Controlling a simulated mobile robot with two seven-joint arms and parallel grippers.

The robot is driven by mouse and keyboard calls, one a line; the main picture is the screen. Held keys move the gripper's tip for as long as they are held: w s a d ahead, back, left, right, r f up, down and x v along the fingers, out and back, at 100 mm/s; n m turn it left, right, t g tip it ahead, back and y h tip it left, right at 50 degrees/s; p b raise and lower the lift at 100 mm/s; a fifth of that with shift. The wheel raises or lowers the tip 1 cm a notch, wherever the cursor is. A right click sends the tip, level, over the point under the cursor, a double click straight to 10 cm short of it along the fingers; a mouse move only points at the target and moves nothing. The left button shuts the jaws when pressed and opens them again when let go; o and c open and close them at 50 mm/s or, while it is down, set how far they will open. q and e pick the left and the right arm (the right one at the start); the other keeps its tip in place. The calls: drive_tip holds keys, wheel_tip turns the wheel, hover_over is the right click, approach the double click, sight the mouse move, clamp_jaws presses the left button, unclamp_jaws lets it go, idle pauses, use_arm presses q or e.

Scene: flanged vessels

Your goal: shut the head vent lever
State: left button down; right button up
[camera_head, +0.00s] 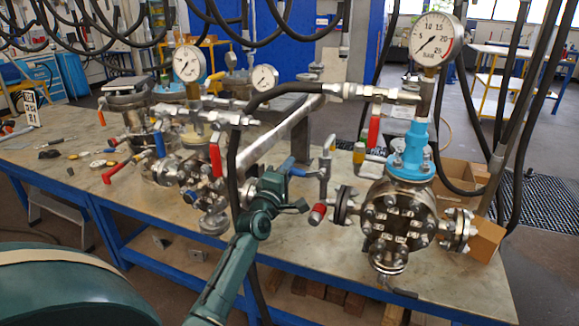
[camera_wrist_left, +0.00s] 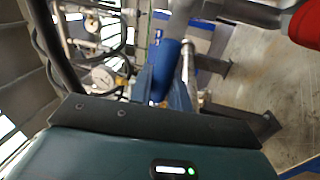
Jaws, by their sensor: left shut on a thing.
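My left gripper (camera_head: 285,186) is at the middle of the head view, at a blue-handled lever (camera_head: 291,166) on a small valve with an upright pipe stub (camera_head: 326,162). In the left wrist view the blue lever (camera_wrist_left: 166,72) lies between the dark fingers, and the jaws are shut on it. The fingers hide part of the handle. I cannot tell from any marking whether this is the head vent lever. The flanged vessel (camera_head: 400,222) with a light-blue neck (camera_head: 414,145) stands to the right. My right gripper is not in view.
A red-capped fitting (camera_head: 317,213) sits close to the right of my gripper. A red lever (camera_head: 374,126) hangs behind it. A black hose (camera_head: 233,175) runs just left of my gripper. A large gauge (camera_head: 436,40) tops the vessel. Bare tabletop (camera_head: 300,255) lies in front.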

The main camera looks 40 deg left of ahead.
use_arm(q)
drive_tip(key=shift+f+n, duration=0.3)
drive_tip(key=shift+n, duration=0.2)
drive_tip(key=c, duration=1.4)
unclamp_jaws()
drive_tip(key=shift+f, duration=0.1)
drive_tip(key=shift+o, duration=0.2)
drive_tip(key=b+v, duration=0.1)
drive_tip(key=v, duration=1.2)
drive_tip(key=shift+d+f, duration=0.1)
